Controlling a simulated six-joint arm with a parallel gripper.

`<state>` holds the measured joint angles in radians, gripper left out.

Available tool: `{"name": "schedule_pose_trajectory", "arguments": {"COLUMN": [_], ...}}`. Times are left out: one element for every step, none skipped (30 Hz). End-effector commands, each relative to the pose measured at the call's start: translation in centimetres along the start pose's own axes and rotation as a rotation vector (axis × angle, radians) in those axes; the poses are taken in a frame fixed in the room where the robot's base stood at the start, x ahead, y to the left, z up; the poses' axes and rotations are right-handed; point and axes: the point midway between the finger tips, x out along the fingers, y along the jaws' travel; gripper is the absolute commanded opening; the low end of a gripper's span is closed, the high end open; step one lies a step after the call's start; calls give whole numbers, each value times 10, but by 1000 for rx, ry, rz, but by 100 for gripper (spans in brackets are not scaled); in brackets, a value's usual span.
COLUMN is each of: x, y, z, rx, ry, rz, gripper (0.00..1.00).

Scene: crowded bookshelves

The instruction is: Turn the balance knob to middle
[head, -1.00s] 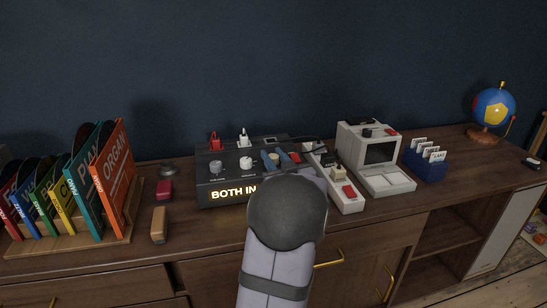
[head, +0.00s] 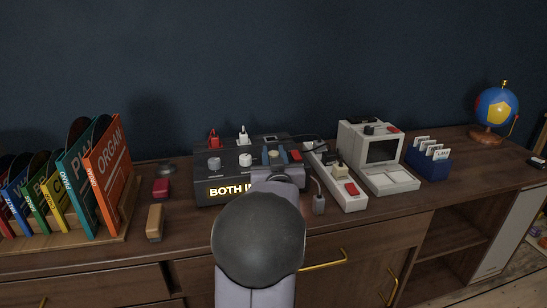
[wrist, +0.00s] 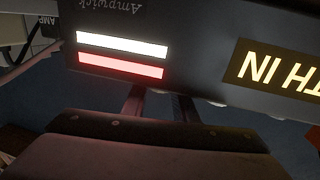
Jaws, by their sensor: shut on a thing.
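A dark amplifier box (head: 235,176) stands on the cabinet top in the head view, with a lit sign (head: 230,190) reading "BOTH I…" before my arm covers the rest. A grey knob (head: 214,164) and a white knob (head: 245,160) stand on its top. My gripper (head: 275,158) is at the right part of the box top, shut on a knob mostly hidden between its fingers. I cannot read which knob it is. In the wrist view the box front (wrist: 200,45) appears upside down, with a white and a red light bar. My fingers (wrist: 160,104) reach behind the box edge.
Red and white plugs (head: 243,137) stand at the back of the box, and a red switch (head: 296,155) is close right of my gripper. A power strip (head: 342,185) and a beige computer (head: 380,165) stand further right. A record rack (head: 125,225) is at the left.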

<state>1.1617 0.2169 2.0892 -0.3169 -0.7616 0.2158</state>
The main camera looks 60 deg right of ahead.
Motion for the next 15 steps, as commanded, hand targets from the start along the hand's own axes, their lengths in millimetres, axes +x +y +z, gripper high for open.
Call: {"name": "schedule_pose_trajectory", "arguments": {"x": [0, 0, 0, 0, 0, 0, 0, 0, 0, 0, 0, 0, 0, 0, 0], "y": [0, 0, 0, 0, 0, 0, 0, 0, 0, 0, 0, 0, 0, 0, 0], "z": [-2, -2, -2, -2, -2, -2, -2, -1, -1, -1, -1, -1, -1, -1, 0], "rx": [0, 0, 0, 0, 0, 0, 0, 1, 1, 1, 1, 1, 1, 1, 1], "ry": [2, 2, 2, 2, 2, 2, 2, 2, 2, 1, 1, 1, 0, 0, 0], "rz": [0, 0, 0, 0, 0, 0, -1, -1, -1, -1, -1, -1, -1, -1, -1], "gripper": [4, 4, 4, 4, 4, 33, 40, 45, 45, 45, 45, 45, 45, 45, 45]}}
